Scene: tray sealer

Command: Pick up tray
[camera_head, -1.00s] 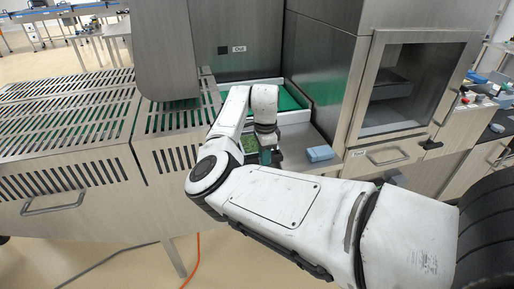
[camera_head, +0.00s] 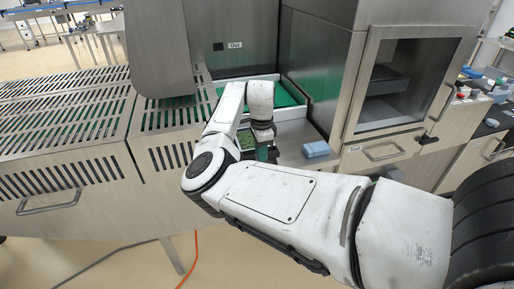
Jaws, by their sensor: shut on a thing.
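The tray (camera_head: 246,140), with green contents, shows only in part behind my arm, on or just above the steel ledge below the opening marked "Out". My gripper (camera_head: 266,153) points down at the tray's right side and is shut on it. The fingertips are small and partly hidden, and I cannot tell whether the tray touches the ledge. The green conveyor belt (camera_head: 287,96) lies behind my wrist, inside a white frame.
A steel cabinet with a glass door (camera_head: 398,85) stands at the right. Slotted steel covers (camera_head: 62,125) fill the left. An orange cable (camera_head: 192,262) lies on the floor.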

